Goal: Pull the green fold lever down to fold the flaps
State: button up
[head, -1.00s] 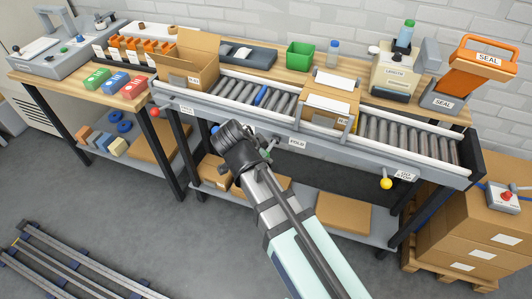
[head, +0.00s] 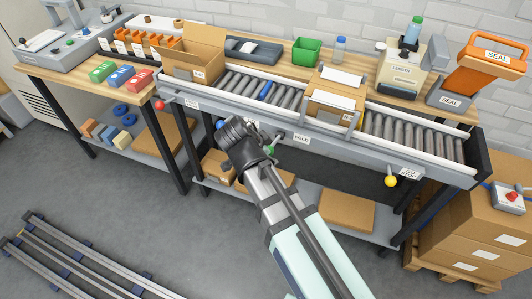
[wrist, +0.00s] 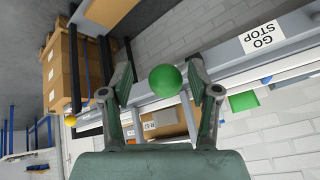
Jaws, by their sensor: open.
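The green knob (wrist: 164,80) of the fold lever sits between the two spread fingers of my gripper (wrist: 160,72) in the wrist view. I cannot tell whether either finger touches it. In the head view the green knob (head: 270,150) shows just right of my dark gripper (head: 250,146), below the conveyor's front rail and left of the FOLD label (head: 301,138). The lever's shaft is mostly hidden. An open carton (head: 190,68) with raised flaps stands on the left end of the conveyor. Another carton (head: 325,112) sits under the grey guide frame.
A lower shelf with flat cartons (head: 346,209) lies beneath. The floor in front is clear apart from rails at lower left.

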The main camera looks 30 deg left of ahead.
jog(key=v, duration=1.1)
jog(key=shift+s+r, duration=0.3)
dwell(0.5)
